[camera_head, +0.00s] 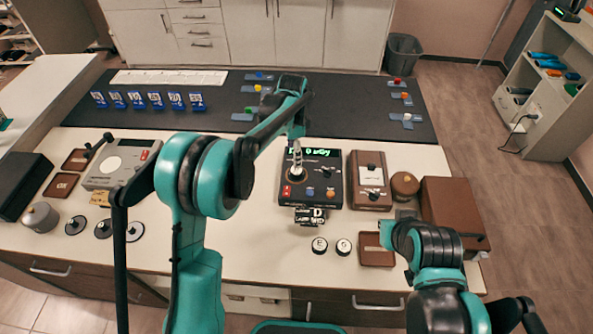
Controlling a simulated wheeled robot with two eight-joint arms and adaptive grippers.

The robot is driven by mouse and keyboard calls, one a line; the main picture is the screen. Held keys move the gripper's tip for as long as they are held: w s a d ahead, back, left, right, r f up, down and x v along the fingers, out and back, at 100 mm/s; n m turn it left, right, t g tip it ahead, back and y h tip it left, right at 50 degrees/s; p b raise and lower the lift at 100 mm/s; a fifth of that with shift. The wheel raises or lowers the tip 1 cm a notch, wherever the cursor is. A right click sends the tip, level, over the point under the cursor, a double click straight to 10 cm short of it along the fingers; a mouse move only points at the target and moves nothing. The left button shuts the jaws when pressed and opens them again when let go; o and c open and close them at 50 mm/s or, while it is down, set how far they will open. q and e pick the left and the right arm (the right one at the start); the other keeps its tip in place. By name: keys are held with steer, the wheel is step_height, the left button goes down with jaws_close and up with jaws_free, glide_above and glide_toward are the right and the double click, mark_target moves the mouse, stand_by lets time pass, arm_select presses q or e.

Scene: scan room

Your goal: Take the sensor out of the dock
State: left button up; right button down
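A black instrument (323,190) with a lit green display and coloured buttons stands near the middle of the worktable; it may be the dock. My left gripper (297,160) points down over its upper left part. A small pale round piece (296,174) shows right below the fingertips; it may be the sensor, and I cannot tell whether the fingers touch it. The fingers look close together, but their grip is too small to make out. My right arm is at the lower right. My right gripper (404,216) is mostly hidden behind its arm, near a brown tray (376,257).
A brown device (370,182), a round brown container (404,184) and a brown box (452,212) stand right of the instrument. Labelled black blocks (310,216) and two round pieces (320,245) lie in front. A grey device (122,164) stands left. A dark mat (340,110) lies behind.

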mark_target(296, 170)
arm_select(q)
steer(key=shift+w+d+f+m, duration=0.15)
steer(key=shift+w+d+f, duration=0.05)
steer(key=shift+f, duration=0.2)
steer(key=shift+w+d+f+m, duration=0.15)
steer(key=shift+f, duration=0.25)
step_height(296, 170, down, 7)
steer(key=shift+s+f+b, duration=0.1)
steer(key=shift+b, duration=1)
steer(key=shift+f, duration=0.35)
steer(key=shift+r, duration=0.1)
steer(key=shift+c, duration=1.2)
steer(key=c, duration=1.1)
